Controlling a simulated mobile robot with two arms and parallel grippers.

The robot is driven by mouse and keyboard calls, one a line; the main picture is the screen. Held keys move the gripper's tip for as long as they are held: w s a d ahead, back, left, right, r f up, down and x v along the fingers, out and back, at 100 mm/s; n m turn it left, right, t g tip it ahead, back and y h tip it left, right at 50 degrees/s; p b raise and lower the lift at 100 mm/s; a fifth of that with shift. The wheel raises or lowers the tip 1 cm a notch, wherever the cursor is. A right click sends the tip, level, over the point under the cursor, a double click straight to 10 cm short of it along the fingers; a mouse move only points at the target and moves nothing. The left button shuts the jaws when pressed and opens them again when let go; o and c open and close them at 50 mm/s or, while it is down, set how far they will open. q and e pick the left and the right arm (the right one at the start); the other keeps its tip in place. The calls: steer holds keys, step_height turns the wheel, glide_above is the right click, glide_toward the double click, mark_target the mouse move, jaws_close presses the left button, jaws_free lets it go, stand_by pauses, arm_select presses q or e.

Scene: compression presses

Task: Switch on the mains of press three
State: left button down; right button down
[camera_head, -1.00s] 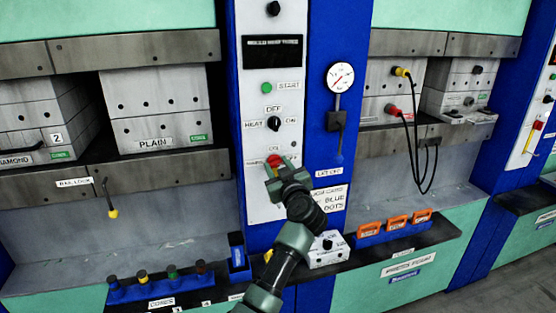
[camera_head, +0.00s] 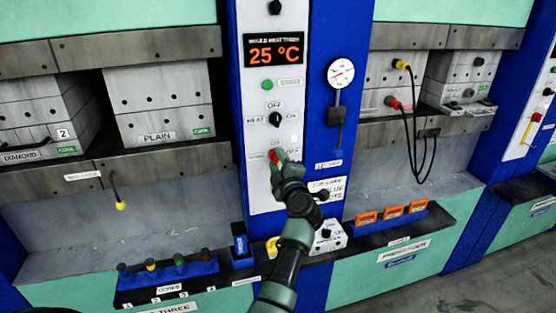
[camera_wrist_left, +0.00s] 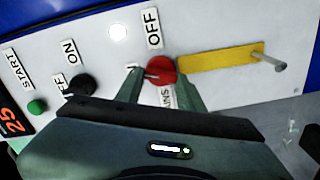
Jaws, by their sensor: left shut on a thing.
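The mains switch is a red knob (camera_head: 273,156) low on the white control panel (camera_head: 257,185). In the left wrist view the red knob (camera_wrist_left: 162,70) sits between my left fingertips, beside an OFF label (camera_wrist_left: 153,28) and a partly covered label ending in "INS". My left gripper (camera_head: 276,158) is shut on the knob. The display (camera_head: 274,54) above is lit and reads 25 °C. A white lamp (camera_wrist_left: 118,34) glows near the OFF label. The fingers partly cover the knob, and I cannot tell which way it points. My right gripper is not in view.
A green START button (camera_head: 267,85) and a black HEAT/OFF/ON selector (camera_head: 274,120) are above the knob. A yellow bar (camera_wrist_left: 220,58) with a metal pin lies beside it. A pressure gauge (camera_head: 341,73) is on the blue post. Coloured-topped cores (camera_head: 179,260) stand lower left.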

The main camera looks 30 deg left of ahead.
arm_select(q)
steer(key=shift+f+n, duration=0.2)
steer(key=shift+n, duration=1.8)
steer(key=c, duration=0.9)
jaws_free()
